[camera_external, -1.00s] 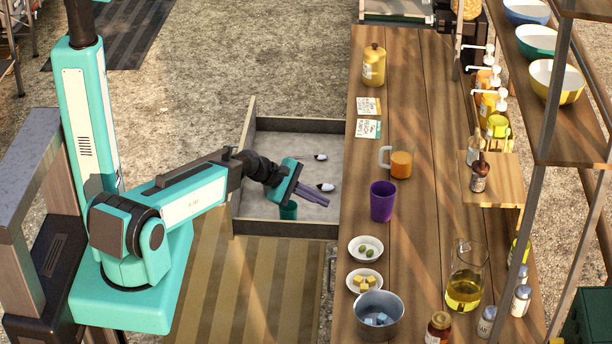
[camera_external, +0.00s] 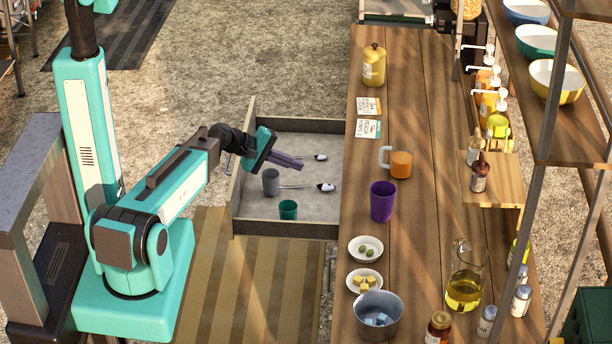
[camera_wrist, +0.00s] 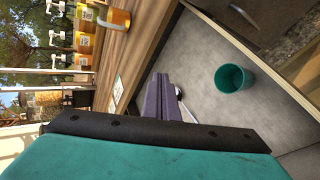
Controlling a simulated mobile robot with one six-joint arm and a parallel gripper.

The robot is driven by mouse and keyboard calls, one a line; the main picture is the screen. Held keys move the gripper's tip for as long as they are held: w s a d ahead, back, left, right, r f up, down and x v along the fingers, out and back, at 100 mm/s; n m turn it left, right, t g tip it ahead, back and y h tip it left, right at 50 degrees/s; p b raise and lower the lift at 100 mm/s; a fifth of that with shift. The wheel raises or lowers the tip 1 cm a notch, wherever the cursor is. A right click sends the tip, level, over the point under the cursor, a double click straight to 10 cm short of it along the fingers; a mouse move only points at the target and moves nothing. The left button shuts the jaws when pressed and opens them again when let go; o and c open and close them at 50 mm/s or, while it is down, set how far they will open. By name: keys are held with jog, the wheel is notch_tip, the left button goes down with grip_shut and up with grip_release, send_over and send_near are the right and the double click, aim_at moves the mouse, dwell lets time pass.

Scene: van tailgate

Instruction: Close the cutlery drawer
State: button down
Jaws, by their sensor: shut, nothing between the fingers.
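The cutlery drawer (camera_external: 262,230) stands pulled out from the left side of the wooden counter (camera_external: 425,250). In it are a grey cup (camera_external: 271,182), a teal cup (camera_external: 288,210) and two spoon-like pieces of cutlery, one of them a spoon (camera_external: 324,187). My gripper (camera_external: 302,165) is over the drawer's inside, with its purple fingers shut and empty, pointing right toward the counter. In the wrist view the fingers (camera_wrist: 160,98) show beside the teal cup (camera_wrist: 232,78), with a spoon partly hidden behind them. I cannot tell whether the fingers touch anything.
On the counter stand an orange mug (camera_external: 400,164), a purple cup (camera_external: 382,202), a yellow jar (camera_external: 374,66), two small bowls and a grey pot (camera_external: 378,314). A shelf with bowls is at the right. A striped mat (camera_external: 240,290) lies below the drawer.

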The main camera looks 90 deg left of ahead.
jog(key=s+a+m+g+y+b, duration=0.1)
jog(key=s+a+m+b, duration=0.2)
jog(key=s+m, duration=0.3)
jog(key=s+a+m+g+y+b, duration=0.1)
jog(key=s+a+m+b, duration=0.2)
jog(key=s, duration=0.6)
jog(key=s+d+f+n+g+b, duration=0.1)
jog(key=s+d+f+b, duration=0.1)
jog(key=s, duration=0.5)
jog(key=s+d+f+n+g+h+b, duration=0.1)
jog(key=s+d+f+g, duration=0.1)
jog(key=s, duration=0.6)
jog(key=shift+s+d+f+b, duration=0.35)
jog(key=shift+d+f, duration=0.2)
jog(key=shift+f, duration=0.2)
jog(key=shift+w+f, duration=0.1)
jog(key=shift+w, duration=0.05)
jog(key=w+a+f+p, duration=0.3)
jog(key=w+f, duration=0.4)
jog(key=w, duration=0.1)
jog(key=shift+w+a+f+p, duration=0.3)
jog(key=shift+a+f+p, duration=0.1)
